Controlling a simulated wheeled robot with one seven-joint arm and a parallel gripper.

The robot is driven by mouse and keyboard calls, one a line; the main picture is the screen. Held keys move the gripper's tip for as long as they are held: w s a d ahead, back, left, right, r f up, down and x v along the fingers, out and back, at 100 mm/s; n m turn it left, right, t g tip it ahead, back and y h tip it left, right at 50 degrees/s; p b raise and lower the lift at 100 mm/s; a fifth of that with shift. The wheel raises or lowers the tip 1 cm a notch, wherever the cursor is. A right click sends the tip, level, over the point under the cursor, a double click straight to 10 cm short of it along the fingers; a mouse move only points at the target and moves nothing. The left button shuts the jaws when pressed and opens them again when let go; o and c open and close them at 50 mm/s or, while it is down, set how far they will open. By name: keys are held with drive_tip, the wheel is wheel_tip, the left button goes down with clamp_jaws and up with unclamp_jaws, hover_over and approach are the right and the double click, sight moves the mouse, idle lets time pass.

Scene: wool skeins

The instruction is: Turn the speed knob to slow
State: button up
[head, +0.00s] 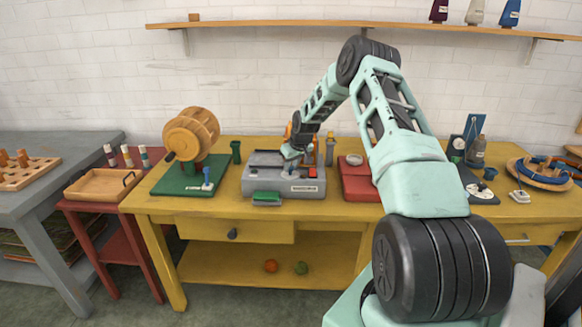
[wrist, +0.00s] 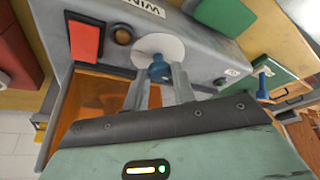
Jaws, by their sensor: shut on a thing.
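The speed knob (wrist: 159,70) is a small blue knob on a round white dial (wrist: 152,45) on the front of a grey machine (head: 262,185). In the wrist view my gripper (wrist: 160,80) has its two pale fingers on either side of the knob, shut on it. Dial markings are not legible, so I cannot tell the setting. In the head view my gripper (head: 291,153) is at the machine's front right part, and the knob is too small to make out clearly there.
Beside the dial are a round brown lamp (wrist: 122,35) and a red switch (wrist: 85,42). A wooden wheel on a green base (head: 165,184) stands left of the machine. A red box (head: 358,186) stands to its right. A green tray (head: 266,197) is at its front.

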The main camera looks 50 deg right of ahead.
drive_tip(key=shift+n, duration=0.6)
drive_tip(key=o, duration=1)
drive_tip(key=shift+y, duration=0.3)
drive_tip(key=b+v, duration=0.2)
drive_tip(key=v, duration=1.5)
drive_tip(key=shift+r+b, duration=0.2)
drive_tip(key=shift+b, duration=0.2)
